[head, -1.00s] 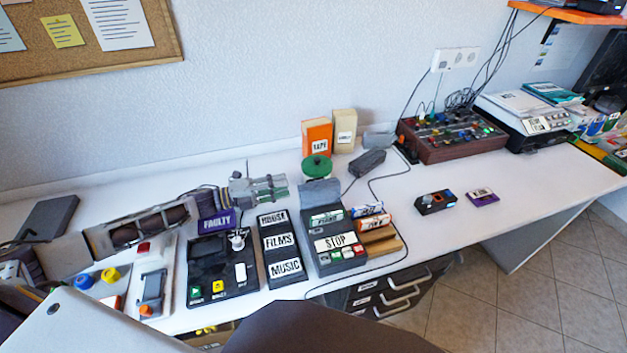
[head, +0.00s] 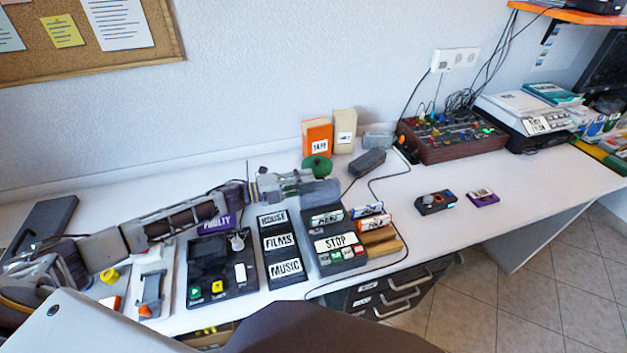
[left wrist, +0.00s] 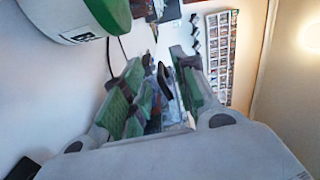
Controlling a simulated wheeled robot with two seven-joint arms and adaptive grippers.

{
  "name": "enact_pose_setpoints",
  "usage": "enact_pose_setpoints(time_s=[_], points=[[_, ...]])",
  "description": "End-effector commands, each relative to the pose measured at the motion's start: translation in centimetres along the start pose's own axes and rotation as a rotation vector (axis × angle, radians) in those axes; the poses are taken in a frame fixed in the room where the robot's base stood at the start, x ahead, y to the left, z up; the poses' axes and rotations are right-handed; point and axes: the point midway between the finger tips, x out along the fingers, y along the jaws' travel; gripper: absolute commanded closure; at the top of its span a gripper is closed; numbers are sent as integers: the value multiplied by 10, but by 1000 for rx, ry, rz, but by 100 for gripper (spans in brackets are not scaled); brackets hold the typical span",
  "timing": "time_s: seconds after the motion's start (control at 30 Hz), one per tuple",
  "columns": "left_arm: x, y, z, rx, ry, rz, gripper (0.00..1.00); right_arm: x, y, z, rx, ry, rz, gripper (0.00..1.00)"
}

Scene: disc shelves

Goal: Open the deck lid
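The dark grey deck (head: 322,262) has a large STOP label and coloured buttons along its front. A plain grey panel, seemingly its lid (head: 322,194), shows at the deck's back edge; I cannot tell its exact angle. A labelled cassette lies just in front of the panel. My left gripper (head: 318,178) reaches in from the left, above and just behind the panel; I cannot tell whether they touch. In the left wrist view its green-padded fingers (left wrist: 160,98) stand apart, with no clear object held. My right gripper is out of view.
A green round container (head: 316,167) is close behind my left gripper. Orange (head: 316,137) and beige boxes stand behind. Label boxes reading HOUSE, FILMS and MUSIC (head: 280,243) lie left of the deck, cassettes on a wooden rack (head: 380,241) right.

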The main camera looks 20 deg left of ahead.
Motion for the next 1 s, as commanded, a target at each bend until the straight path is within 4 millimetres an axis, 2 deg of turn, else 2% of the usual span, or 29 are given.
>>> enact_pose_setpoints(time_s=[0.3,0.73,0.77,0.9,1.0], points=[[23,0,0,0,-1,-1,72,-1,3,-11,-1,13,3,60],[27,0,0,0,-1,0,72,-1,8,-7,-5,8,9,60],[27,0,0,0,-1,0,73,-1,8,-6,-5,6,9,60],[27,0,0,0,-1,0,91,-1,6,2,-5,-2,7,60],[27,1,0,0,-1,2,100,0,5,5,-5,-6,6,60]])
